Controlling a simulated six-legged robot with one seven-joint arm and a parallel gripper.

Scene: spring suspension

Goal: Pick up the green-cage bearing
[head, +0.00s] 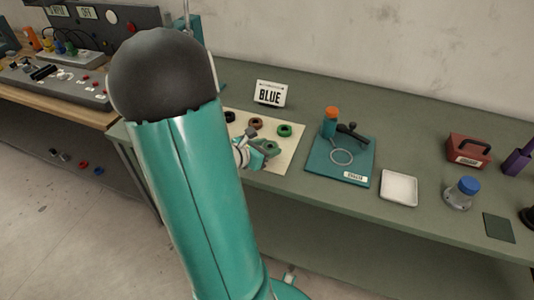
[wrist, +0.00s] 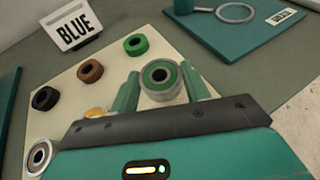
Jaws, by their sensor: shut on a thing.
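The green-cage bearing (wrist: 160,80), a pale steel ring with a green band around a dark bore, sits between the two green fingers of my gripper (wrist: 160,88) in the wrist view. The fingers are shut on its left and right sides. In the head view my gripper (head: 264,151) is over the cream mat (head: 291,155), partly hidden behind my arm. I cannot tell whether the bearing is clear of the mat. Another steel bearing (wrist: 40,156) lies at the lower left of the wrist view, and a yellow part (wrist: 95,112) shows partly beside my left finger.
A green ring (wrist: 136,45), a brown ring (wrist: 90,70) and a black ring (wrist: 45,98) lie on the mat. A "BLUE" sign (head: 269,95) stands behind. A teal board (head: 322,166) with tools and a white tray (head: 398,188) are to the right.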

